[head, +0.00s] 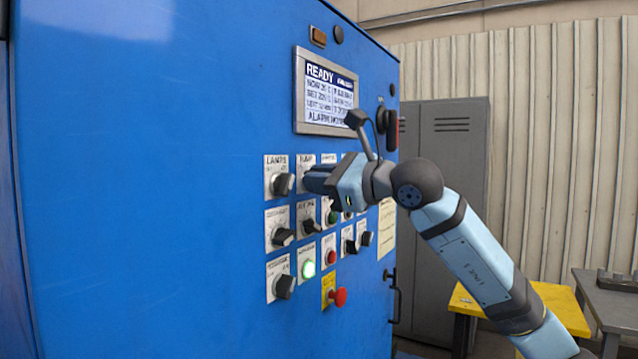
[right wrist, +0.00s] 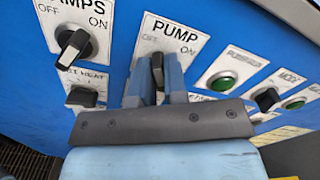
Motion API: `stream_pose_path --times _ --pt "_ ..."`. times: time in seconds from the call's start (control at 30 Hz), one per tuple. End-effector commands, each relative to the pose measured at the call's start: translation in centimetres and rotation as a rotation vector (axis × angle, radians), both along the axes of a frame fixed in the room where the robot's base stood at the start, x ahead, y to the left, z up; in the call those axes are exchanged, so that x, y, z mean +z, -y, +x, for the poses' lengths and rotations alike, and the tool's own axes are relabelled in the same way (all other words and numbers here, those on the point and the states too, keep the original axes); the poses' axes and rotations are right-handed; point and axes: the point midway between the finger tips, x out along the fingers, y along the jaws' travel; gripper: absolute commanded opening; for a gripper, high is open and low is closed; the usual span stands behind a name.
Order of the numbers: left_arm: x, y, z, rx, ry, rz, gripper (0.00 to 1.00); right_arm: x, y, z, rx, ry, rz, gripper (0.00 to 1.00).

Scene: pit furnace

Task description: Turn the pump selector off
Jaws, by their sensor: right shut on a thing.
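The pump selector is a black knob (right wrist: 157,70) on a white plate (right wrist: 168,36) marked PUMP, with OFF at the left and ON at the right. My right gripper (right wrist: 156,80) is shut on this knob, one blue finger on each side. The knob looks roughly upright in the right wrist view; its exact setting is hard to tell behind the fingers. In the head view my right gripper (head: 309,179) reaches the panel from the right and hides the knob; only the top of the pump plate (head: 306,159) shows. My left gripper is not in view.
The lamps selector (head: 283,184) sits just left of the pump plate. More knobs, a lit green button (head: 308,269) and a red mushroom button (head: 338,297) are below. A READY screen (head: 326,92) is above. A yellow table (head: 550,305) stands at the right.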

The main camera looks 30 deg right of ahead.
Motion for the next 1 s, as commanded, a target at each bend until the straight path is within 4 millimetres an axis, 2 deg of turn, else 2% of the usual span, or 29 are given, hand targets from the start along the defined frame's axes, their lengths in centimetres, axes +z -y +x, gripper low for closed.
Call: stream_pose_path --times 0.37,0.4,0.5,0.83,1.0 --pt "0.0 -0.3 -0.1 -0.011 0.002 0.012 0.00 0.0 0.0 0.0 0.000 0.003 -0.005 0.00" --pt "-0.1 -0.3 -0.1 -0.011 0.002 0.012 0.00 0.0 0.0 0.0 0.000 0.003 -0.005 0.20" --pt "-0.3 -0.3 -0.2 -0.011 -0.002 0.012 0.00 0.0 0.0 0.0 0.000 0.003 -0.004 0.38" --pt "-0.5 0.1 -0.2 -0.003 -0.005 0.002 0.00 -0.1 0.2 -0.3 -0.001 0.002 -0.003 0.38" --pt "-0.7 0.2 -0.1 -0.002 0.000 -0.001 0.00 -0.2 1.5 -2.4 -0.002 0.003 -0.005 0.38"
